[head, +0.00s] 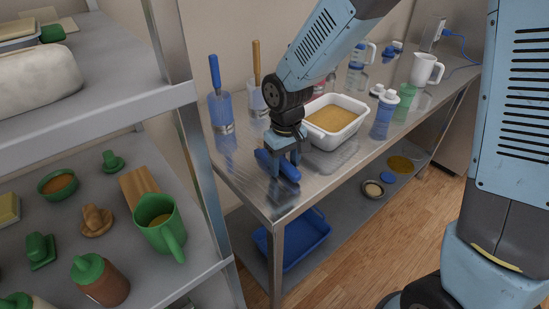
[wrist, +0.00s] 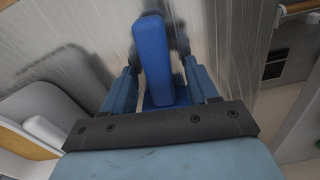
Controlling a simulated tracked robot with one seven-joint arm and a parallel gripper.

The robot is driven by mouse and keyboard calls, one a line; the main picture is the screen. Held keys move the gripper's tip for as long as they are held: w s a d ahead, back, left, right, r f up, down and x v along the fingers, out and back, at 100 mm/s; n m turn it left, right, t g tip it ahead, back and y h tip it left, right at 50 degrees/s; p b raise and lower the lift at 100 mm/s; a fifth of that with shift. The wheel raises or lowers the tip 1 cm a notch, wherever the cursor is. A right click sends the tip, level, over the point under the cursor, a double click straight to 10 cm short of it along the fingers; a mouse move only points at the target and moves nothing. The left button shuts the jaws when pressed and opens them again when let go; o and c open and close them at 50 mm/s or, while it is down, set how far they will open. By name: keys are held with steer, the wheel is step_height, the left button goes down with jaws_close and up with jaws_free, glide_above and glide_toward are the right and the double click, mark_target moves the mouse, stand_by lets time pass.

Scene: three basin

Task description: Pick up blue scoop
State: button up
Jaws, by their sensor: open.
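The blue scoop (head: 288,172) lies on the metal table near its left front corner, with my gripper (head: 284,168) right over it. In the wrist view the scoop's blue handle (wrist: 155,62) points up the picture between the two fingers of my gripper (wrist: 157,70). The fingers stand apart on either side of the handle, and a gap shows on the left side. Part of the scoop is hidden behind my gripper in both views.
A white basin (head: 363,133) with tan contents stands just behind and right of my gripper. Blue-handled and wooden-handled tools in jars (head: 221,110) stand at the back left. A shelf post (head: 192,120) rises to the left. The table's front edge is close.

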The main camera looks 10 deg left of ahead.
mark_target(285, 162)
steer(key=shift+f, duration=0.1)
jaws_close()
stand_by(0.5)
step_height(285, 162, up, 10)
steer(key=shift+r, duration=0.1)
stand_by(0.5)
steer(key=c, duration=0.6)
jaws_free()
steer(key=shift+c, duration=0.2)
jaws_close()
